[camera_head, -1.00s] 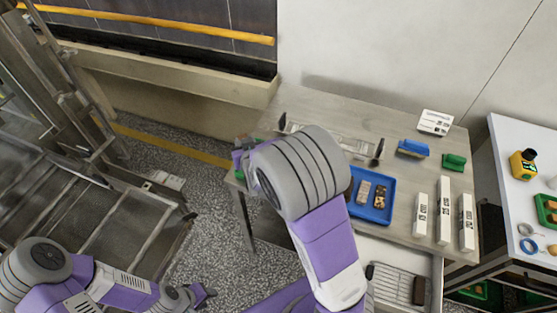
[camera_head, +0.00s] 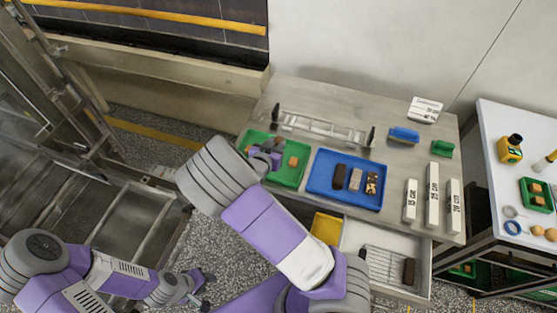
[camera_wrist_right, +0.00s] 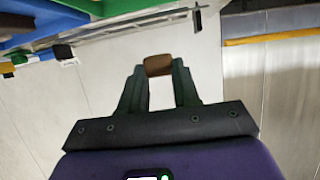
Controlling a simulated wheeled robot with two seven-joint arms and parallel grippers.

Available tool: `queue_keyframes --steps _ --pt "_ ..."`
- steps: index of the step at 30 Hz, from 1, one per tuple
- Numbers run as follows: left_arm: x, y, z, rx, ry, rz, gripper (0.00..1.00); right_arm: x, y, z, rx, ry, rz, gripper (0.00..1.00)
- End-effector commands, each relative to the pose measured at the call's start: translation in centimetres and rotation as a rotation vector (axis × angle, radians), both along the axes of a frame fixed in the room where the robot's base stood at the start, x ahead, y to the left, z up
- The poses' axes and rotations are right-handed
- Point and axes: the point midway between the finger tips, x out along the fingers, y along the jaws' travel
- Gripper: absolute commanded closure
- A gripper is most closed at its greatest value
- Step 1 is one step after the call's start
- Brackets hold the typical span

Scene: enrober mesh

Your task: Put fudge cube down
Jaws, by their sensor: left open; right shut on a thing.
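The brown fudge cube (camera_wrist_right: 158,65) is held between the fingertips in the right wrist view. My right gripper (camera_head: 265,156) is shut on it, over the left part of the green tray (camera_head: 288,178) in the head view. From these views I cannot tell whether the held cube touches the tray. Another brown cube (camera_head: 293,161) lies in the green tray, right of my gripper. My left gripper (camera_head: 206,291) is open and empty, low in the head view, away from the table.
A blue tray (camera_head: 318,180) with several dark and patterned pieces stands right of the green tray. A metal rack (camera_head: 320,128) lies behind both. White boxes (camera_head: 432,195) stand at the table's right. An open drawer (camera_head: 355,237) juts out in front. A frame machine (camera_head: 70,215) stands left.

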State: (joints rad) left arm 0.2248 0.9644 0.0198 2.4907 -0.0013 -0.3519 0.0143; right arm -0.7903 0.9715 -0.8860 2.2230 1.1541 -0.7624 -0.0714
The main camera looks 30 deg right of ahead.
Motion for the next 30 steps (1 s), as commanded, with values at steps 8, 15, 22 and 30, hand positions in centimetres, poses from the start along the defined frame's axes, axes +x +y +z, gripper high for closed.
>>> queue_keyframes --steps 8,15,22,30 --pt "0.0 0.0 -1.0 0.000 0.000 0.000 0.57 0.0 0.0 -3.4 -0.002 0.004 0.002 0.86" --pt "0.0 0.0 -1.5 0.000 0.000 0.000 0.57 0.0 0.0 -5.9 -0.002 0.002 0.001 0.86" --pt "0.0 0.0 -1.9 0.000 0.000 0.000 0.57 0.0 0.0 -9.2 0.000 0.002 0.003 0.86" --pt "0.0 0.0 -1.9 0.000 0.000 0.000 0.57 0.0 0.0 -9.6 0.001 -0.001 0.003 0.86"
